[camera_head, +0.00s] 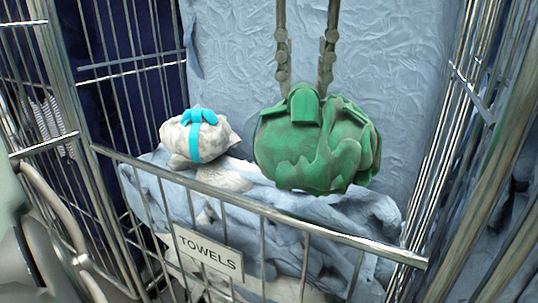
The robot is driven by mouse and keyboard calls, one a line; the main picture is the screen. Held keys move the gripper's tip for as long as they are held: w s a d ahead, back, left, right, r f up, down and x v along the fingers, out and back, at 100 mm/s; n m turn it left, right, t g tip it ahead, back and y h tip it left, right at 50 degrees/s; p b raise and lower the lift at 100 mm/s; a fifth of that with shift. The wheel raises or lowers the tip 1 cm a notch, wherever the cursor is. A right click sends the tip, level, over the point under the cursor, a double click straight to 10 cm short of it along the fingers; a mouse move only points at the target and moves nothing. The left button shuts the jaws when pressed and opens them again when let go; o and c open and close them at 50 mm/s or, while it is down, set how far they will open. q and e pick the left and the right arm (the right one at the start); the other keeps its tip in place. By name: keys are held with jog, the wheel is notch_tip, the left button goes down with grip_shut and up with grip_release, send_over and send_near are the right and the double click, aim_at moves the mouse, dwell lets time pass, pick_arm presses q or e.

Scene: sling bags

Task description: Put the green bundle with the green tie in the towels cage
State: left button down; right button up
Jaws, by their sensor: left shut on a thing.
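The green bundle (315,150) with its green tie is in the middle of the head view, inside the towels cage (250,203), above the front rail. My left gripper (304,92) reaches down from the top edge. Its two fingers stand on either side of the raised green tie and are shut on the bundle. The gripper's body is out of view. The bundle's underside is at the light blue cloth; I cannot tell whether its weight rests there. The TOWELS sign (208,254) hangs on the cage's front.
A white bundle with a cyan tie (205,137) lies to the left on the pile of light blue and white cloth (345,208). Wire side walls stand left and right. A light blue crinkled sheet (400,70) covers the back. Cloth is bare between the bundles.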

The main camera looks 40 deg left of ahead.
pick_arm(q)
jog(key=shift+w+r, duration=0.1)
jog(key=shift+w, duration=0.25)
jog(key=shift+w+a, duration=0.1)
jog(key=shift+w, duration=0.2)
jog(key=w, duration=0.1)
jog(key=w+a+f, duration=0.1)
jog(key=f, duration=0.1)
jog(key=shift+w+a+f, duration=0.1)
jog(key=shift+w+a, duration=0.15)
jog(key=shift+w, duration=0.15)
jog(key=w+a+f+p, duration=0.1)
jog(key=w+a+f, duration=0.2)
jog(key=w+f, duration=0.4)
jog(key=shift+a+f+p, duration=0.3)
jog(key=shift+f+p, duration=0.1)
jog(key=shift+f, duration=0.5)
pick_arm(e)
jog(key=shift+g, duration=0.3)
jog(key=f, duration=0.5)
jog(key=shift+s+f, duration=0.15)
jog(key=shift+s, duration=0.25)
